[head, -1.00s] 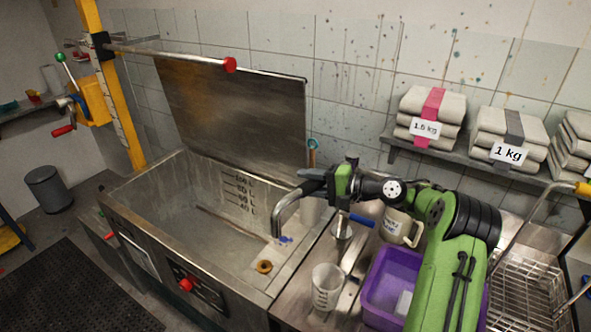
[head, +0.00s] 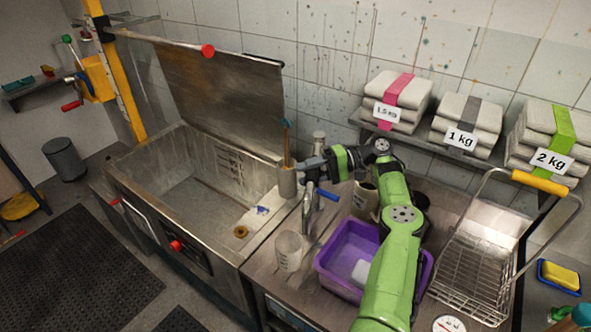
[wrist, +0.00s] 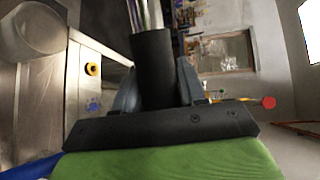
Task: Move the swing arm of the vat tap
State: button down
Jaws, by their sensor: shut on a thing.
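The vat tap (head: 308,205) stands at the vat's right edge, with a blue lever (head: 329,195) pointing right. Its steel swing arm (head: 311,176) is mostly hidden by my gripper and shows only as a short stretch. My gripper (head: 318,162) is shut on the arm's dark grip. In the wrist view that grip (wrist: 152,68) is a black cylinder between the two fingers. The open steel vat (head: 150,160) lies to the left, with a brass-coloured ring (head: 240,231) and a blue item (head: 262,210) near its right end.
A grey holder with a brush (head: 287,182) stands close left of the tap. A clear measuring cup (head: 288,250), a purple tub (head: 330,262), a mug (head: 364,203) and a wire basket (head: 470,275) crowd the counter. The shelf (head: 425,140) above holds labelled bundles.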

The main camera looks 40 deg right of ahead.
jog(key=shift+s+d+n+g, duration=0.2)
jog(key=shift+s+n+g, duration=0.1)
jog(key=shift+g, duration=0.1)
jog(key=c, duration=0.7)
grip_release()
jog(key=shift+w+f, duration=0.1)
jog(key=shift+w, duration=0.05)
jog(key=shift+c, duration=0.2)
